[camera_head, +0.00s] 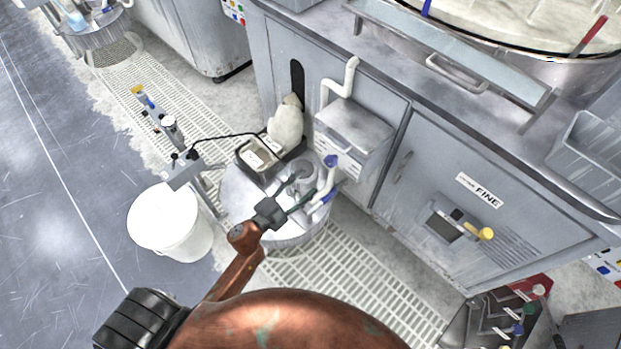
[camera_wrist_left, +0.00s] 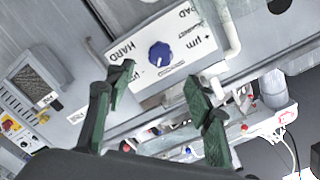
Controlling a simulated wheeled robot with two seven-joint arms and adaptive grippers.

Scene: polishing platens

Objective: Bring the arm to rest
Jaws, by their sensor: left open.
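My left gripper (camera_head: 308,193) is at the end of my copper-coloured arm, over the round metal stand (camera_head: 235,192) beside the cabinet. It is open, and its fingers point toward the upper right. In the left wrist view its two green fingers (camera_wrist_left: 158,75) are spread apart with nothing between them. Beyond them is a white panel (camera_wrist_left: 190,48) marked "HARD" with a blue knob (camera_wrist_left: 160,54). I cannot tell how far the fingers are from the panel. My right gripper is in neither view.
A white bucket (camera_head: 165,215) stands left of the round stand. Grey cabinets, one marked "FINE" (camera_head: 480,190), run along the right, with a grey box and white pipe (camera_head: 350,75) on the front. Grating covers part of the floor. Open floor lies at the left.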

